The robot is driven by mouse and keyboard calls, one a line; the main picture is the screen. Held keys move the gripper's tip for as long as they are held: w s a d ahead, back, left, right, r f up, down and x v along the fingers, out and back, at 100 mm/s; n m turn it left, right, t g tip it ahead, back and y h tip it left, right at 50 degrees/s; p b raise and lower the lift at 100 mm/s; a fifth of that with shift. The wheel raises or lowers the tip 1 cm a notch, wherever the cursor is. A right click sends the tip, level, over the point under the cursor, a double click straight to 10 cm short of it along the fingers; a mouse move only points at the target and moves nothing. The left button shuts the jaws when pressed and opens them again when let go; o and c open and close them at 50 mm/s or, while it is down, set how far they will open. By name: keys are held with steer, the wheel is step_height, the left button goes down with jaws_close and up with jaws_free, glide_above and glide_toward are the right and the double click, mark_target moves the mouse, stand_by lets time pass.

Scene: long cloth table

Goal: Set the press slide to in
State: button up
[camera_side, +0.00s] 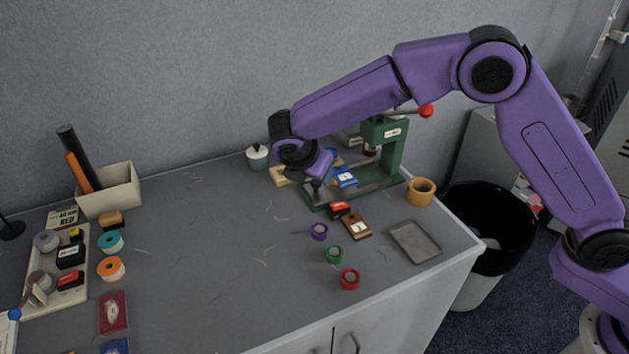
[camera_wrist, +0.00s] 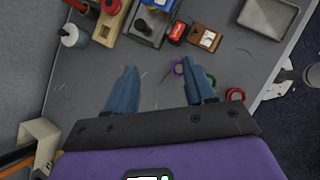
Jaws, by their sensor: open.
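The green press (camera_side: 392,145) stands at the back right of the table, with a red-knobbed lever at its top. Its low green-edged base (camera_side: 385,186) extends left toward my gripper. A blue block with a white label (camera_side: 345,177) sits at the base; I cannot tell whether it is part of the slide.
A red-and-black stamp (camera_side: 339,209), a brown block (camera_side: 357,226) and purple, green and red rings (camera_side: 334,254) lie in front of the press. A grey tray (camera_side: 415,242) and a tan cup (camera_side: 421,191) are at right. The table's middle is mostly clear.

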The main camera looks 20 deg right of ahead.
mark_target(315, 184)
steer(key=w+d+f, duration=0.2)
steer(key=w+f, duration=0.2)
steer(key=f, duration=0.1)
steer(key=w+d+f+n, duration=0.1)
steer(key=w+d+f, duration=0.1)
steer(key=w+f, duration=0.3)
steer(key=w+d+f+n+t+h, duration=0.1)
steer(key=w+d+f, duration=0.2)
steer(key=w+f, duration=0.1)
steer(key=shift+w+f, duration=0.25)
steer(key=shift+f, duration=0.65)
steer(key=shift+a, duration=0.1)
jaws_close()
steer(key=d, duration=1)
steer(key=shift+d, duration=0.3)
